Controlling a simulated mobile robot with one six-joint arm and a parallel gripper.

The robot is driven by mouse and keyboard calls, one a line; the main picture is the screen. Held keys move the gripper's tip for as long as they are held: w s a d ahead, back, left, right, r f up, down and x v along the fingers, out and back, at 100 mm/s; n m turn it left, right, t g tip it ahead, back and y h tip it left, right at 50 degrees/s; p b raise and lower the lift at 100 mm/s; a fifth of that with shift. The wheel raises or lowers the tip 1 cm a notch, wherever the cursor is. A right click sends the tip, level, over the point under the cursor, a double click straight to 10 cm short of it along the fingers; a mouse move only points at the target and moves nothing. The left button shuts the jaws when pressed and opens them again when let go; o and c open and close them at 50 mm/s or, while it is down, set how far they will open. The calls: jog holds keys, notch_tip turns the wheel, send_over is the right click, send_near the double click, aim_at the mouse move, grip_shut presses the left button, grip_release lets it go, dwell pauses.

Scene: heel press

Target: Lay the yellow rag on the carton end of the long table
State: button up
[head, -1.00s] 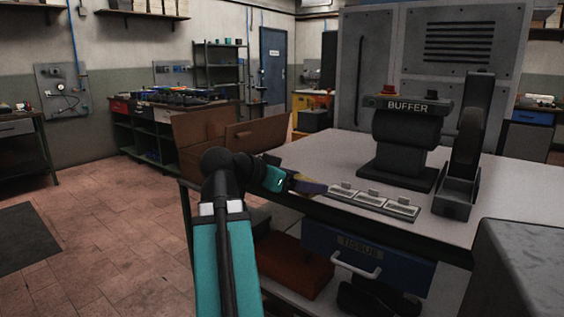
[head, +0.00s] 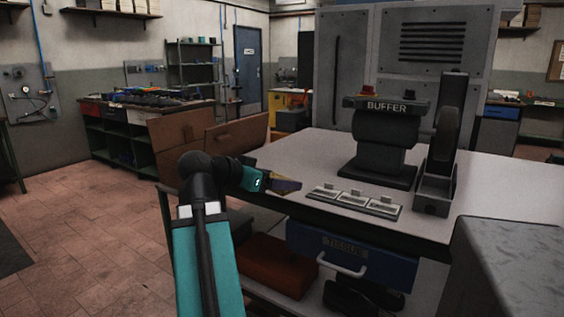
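My gripper (head: 280,185), at the end of my teal and black arm, is over the front left edge of the grey-topped table (head: 440,215). A small patch of dull yellow and purple shows at its tip. It is too small and dark to tell whether this is the yellow rag or part of the fingers, or whether the fingers are closed. No other yellow rag is plain to see. I cannot tell whether this is the long table.
The buffer machine (head: 385,145) stands on the table with a row of small labelled plates (head: 352,201) in front. A blue tissue drawer (head: 350,250) hangs below. A grey block (head: 510,270) fills the lower right. Open tiled floor (head: 90,220) lies left.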

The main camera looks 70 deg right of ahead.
jog(key=w+d+n+t+p, duration=0.1)
jog(key=d, duration=0.1)
jog(key=w+d+t+p, duration=0.1)
jog(key=w+d+p, duration=0.1)
jog(key=w+d+n+t+h+p, duration=0.1)
jog(key=d+p, duration=0.1)
jog(key=shift+w+d+r+n, duration=0.3)
jog(key=shift+w+d, duration=0.05)
jog(key=shift+w+d+f+p, duration=0.2)
jog(key=shift+w+d+p, duration=0.1)
jog(key=shift+d+p, duration=0.05)
jog(key=shift+d+r+p, duration=0.15)
jog(key=shift+r+p, duration=0.05)
jog(key=shift+p, duration=0.75)
jog(key=d+p, duration=0.1)
jog(key=p, duration=0.4)
jog(key=shift+w, duration=0.2)
jog(key=p, duration=0.5)
jog(key=d+p, duration=0.1)
jog(key=p, duration=0.4)
jog(key=shift+w+d+f, duration=0.15)
jog(key=shift+w, duration=0.15)
